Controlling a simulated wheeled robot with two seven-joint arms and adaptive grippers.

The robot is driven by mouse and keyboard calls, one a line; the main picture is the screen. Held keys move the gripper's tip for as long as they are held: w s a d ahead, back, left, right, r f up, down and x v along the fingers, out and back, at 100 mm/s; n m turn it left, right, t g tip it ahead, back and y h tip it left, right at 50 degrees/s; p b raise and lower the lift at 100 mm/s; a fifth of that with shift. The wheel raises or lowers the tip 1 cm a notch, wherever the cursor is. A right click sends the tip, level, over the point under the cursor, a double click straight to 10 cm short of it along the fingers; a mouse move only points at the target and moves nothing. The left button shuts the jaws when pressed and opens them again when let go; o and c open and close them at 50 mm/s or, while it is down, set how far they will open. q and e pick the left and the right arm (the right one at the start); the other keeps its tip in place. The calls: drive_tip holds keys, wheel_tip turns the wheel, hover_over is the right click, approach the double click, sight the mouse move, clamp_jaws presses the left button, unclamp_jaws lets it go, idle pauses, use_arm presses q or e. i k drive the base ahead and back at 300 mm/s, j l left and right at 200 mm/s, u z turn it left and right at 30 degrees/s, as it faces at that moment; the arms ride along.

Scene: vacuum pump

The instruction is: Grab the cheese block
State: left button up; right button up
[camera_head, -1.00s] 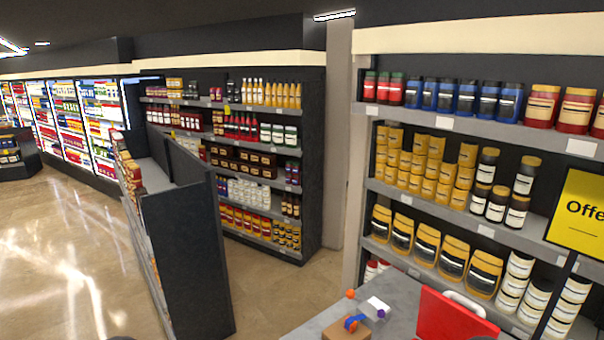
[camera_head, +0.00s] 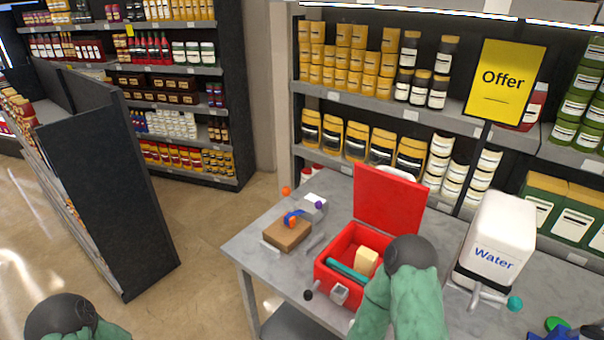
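A pale yellow block (camera_head: 366,261), which looks like the cheese block, lies in an open red box (camera_head: 330,281) on a grey table. A teal cylinder (camera_head: 346,271) lies beside it in the box. The red lid (camera_head: 388,198) stands up behind the box. My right arm, green with a dark round joint, crosses in front of the box's right side and hides part of it. Neither gripper's fingers can be seen.
A brown block (camera_head: 287,233) with blue and orange items on it sits left of the box on the table (camera_head: 252,246). A white Water container (camera_head: 496,236) stands at the right. A yellow Offer sign (camera_head: 504,80) on a pole and stocked shelves stand behind.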

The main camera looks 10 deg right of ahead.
sight(365, 259)
drive_tip(key=z, duration=1)
